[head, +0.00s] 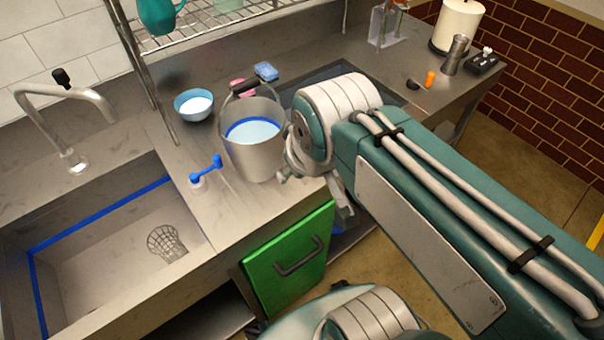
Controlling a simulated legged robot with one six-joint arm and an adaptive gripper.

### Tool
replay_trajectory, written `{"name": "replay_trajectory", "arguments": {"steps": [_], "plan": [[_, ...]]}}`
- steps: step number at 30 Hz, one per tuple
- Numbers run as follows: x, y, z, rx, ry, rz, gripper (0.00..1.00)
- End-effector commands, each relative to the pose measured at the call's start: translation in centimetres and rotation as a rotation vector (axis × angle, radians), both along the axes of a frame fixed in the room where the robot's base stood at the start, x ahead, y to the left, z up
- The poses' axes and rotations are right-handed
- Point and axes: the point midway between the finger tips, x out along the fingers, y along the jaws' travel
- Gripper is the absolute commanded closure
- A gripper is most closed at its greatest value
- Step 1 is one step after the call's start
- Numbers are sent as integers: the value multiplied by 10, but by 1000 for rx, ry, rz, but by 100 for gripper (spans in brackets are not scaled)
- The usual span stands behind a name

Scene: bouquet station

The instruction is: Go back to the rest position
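My arm reaches in from the lower right, with its white-capped joint in front of the counter, right of a metal bucket (254,160). Small grey metal parts show below and left of that joint, beside the bucket; they may belong to my gripper (342,205), which is mostly hidden behind the arm. I cannot tell whether it is open or shut, or whether it holds anything. The bucket stands upright on the counter with pale blue content, a blue band inside and a dark handle grip.
A sink (110,250) with a wire strainer (166,243) lies left, beneath a faucet (62,95). A blue bowl (194,105), blue valve handle (206,170) and blue sponge (266,71) sit near the bucket. A green cabinet door (290,262) is below. An orange object (430,79) stands right.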

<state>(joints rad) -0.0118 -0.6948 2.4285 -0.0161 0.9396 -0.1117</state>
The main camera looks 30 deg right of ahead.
Motion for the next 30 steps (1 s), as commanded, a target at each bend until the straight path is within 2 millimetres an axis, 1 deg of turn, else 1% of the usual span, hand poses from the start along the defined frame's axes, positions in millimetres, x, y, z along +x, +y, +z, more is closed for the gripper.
{"name": "replay_trajectory", "arguments": {"steps": [1, 3, 6, 30], "plan": [[-6, 0, -6, 26, -11, -43, 37], [-11, -1, -12, 52, -20, -88, 37], [-13, -1, -16, 69, -25, -115, 37], [-13, 0, -16, 68, -24, -114, 37]]}}
